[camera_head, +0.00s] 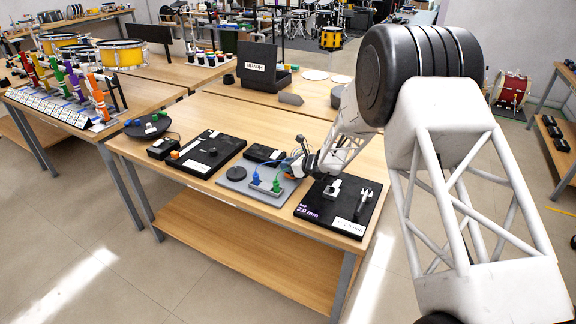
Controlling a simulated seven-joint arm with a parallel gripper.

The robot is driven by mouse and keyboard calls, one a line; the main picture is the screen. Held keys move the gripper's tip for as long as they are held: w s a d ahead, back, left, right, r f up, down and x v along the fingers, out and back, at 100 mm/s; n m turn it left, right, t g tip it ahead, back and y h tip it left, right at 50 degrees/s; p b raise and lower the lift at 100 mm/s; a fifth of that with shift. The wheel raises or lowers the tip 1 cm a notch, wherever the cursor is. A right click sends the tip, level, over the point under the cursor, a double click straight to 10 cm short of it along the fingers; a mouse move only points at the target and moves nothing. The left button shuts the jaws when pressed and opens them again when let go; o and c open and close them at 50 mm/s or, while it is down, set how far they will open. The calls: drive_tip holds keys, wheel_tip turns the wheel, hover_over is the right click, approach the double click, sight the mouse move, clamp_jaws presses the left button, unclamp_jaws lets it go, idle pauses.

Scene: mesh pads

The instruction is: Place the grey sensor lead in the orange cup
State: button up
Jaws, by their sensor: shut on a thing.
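My gripper (303,163) is small in view, low over the back right of the grey pad (233,184). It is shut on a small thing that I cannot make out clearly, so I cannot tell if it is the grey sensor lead. A blue plug (255,179) and a green plug (276,186) stand upright on the grey pad, and a thin blue cable arches from the blue one toward my gripper. A small orange thing (175,155) sits at the left edge of the black pad; I cannot tell if it is the orange cup.
A black disc (236,173) lies on the grey pad. A black pad (339,205) with small metal parts lies to the right, another black pad (208,153) to the left. A dark box (264,154) stands behind. Bare table (275,121) shows farther back.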

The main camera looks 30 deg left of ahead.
drive_tip(key=shift+f, duration=0.15)
drive_tip(key=o, duration=0.9)
drive_tip(key=shift+r, duration=0.2)
drive_tip(key=v, duration=1.2)
drive_tip(key=shift+s, duration=0.1)
